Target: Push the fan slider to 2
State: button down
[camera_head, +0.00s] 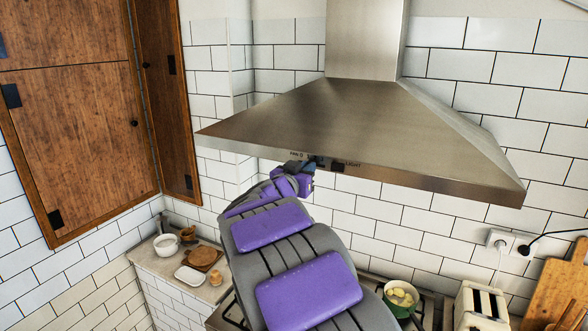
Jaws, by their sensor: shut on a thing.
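The range hood (335,120) is brushed steel, with a control strip along its front lower edge. The strip has a "FAN" label with a 0 (297,154) and a "LIGHT" label (353,164) to its right, with a small dark switch (338,168) beside it. My gripper (313,163) is at the fan part of the strip, just right of the 0. It is shut on the fan slider, which its fingers and wrist mostly hide. The slider's exact setting cannot be read.
Below are a stove with a green pot (390,302), a white toaster (478,308) and a wooden board (556,290). A counter at left holds a white bowl (166,248) and small items. Wooden cabinets (70,120) are at left. Open air surrounds the hood's front edge.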

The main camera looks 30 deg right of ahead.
jog(key=shift+s+d+r, duration=0.1)
jog(key=shift+s+d, duration=0.15)
jog(key=c, duration=1.5)
grip_release()
jog(key=shift+w, duration=0.1)
jog(key=shift+c, duration=0.2)
jog(key=o, duration=0.4)
jog(key=shift+d, duration=0.1)
jog(key=b+v, duration=0.1)
jog(key=v, duration=1.6)
jog(key=shift+f, duration=0.25)
